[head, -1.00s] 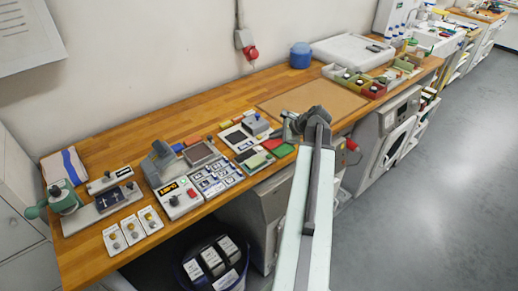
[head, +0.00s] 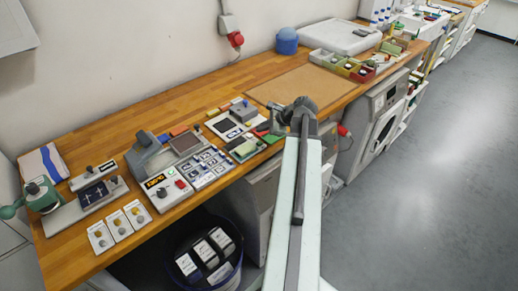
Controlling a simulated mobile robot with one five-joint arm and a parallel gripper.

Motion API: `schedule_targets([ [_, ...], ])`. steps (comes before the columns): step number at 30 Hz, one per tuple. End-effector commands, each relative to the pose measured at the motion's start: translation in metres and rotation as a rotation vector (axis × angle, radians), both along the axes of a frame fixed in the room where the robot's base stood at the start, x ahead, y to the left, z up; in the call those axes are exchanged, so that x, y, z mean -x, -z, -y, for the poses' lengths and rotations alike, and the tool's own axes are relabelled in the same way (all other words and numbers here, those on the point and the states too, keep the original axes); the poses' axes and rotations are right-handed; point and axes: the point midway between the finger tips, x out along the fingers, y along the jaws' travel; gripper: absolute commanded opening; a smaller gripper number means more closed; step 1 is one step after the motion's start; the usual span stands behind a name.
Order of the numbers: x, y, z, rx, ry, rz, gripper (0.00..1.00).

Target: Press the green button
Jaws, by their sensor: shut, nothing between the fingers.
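A light grey control box (head: 165,188) with a lit orange display and a red button (head: 180,184) stands near the front edge of the wooden bench (head: 215,85). I cannot make out a green button for sure at this size. A flat green pad (head: 244,150) lies farther right on the bench, next to a row of small parts. My gripper (head: 275,121) is shut and empty, pointing left above the bench to the right of the control box. My own wrist hides part of the bench behind it.
White keyed panels (head: 208,168) lie right of the control box. Three white switch plates (head: 118,226) and a green-handled press (head: 42,194) are at the left. A brown mat (head: 300,85) is clear. A bin (head: 208,262) stands below.

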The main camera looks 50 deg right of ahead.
Motion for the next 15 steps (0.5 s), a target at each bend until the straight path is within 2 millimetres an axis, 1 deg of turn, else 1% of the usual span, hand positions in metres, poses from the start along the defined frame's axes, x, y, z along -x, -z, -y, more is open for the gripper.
schedule_targets([
  [1, 0.000, 0.016, 0.000, 0.000, 0.000, 0.000, 0.00],
  [6, 0.000, 0.037, 0.000, 0.000, 0.000, 0.000, 0.00],
  [9, 0.000, 0.042, 0.000, 0.001, -0.001, 0.000, 0.00],
  [15, 0.000, 0.040, -0.001, 0.000, -0.002, 0.000, 0.00],
])
